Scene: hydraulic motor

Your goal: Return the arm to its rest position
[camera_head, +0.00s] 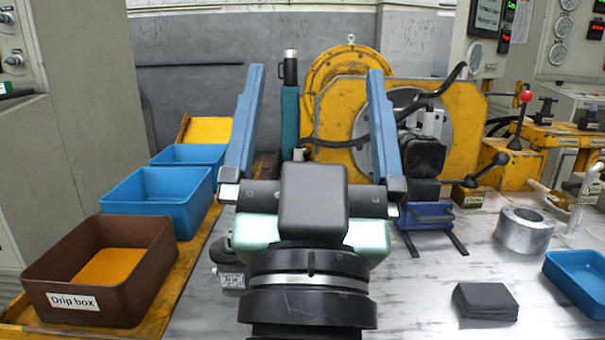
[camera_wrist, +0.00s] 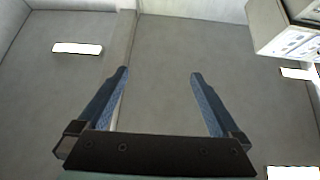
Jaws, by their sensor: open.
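My gripper (camera_head: 315,112) is raised in front of the head camera, with its two long blue fingers spread wide apart and pointing up. Nothing is between the fingers. In the wrist view my gripper (camera_wrist: 159,84) is also open and empty, facing a grey surface and white panels well away from it. My wrist and gripper body hide the middle of the metal table in the head view.
A brown drip box (camera_head: 60,290) and blue bins (camera_head: 190,212) stand at left. The yellow hydraulic motor rig (camera_head: 335,115) stands behind. At right are a metal ring (camera_head: 524,234), dark block (camera_head: 485,301) and blue tray (camera_head: 578,282). Bare table (camera_head: 430,285) shows between.

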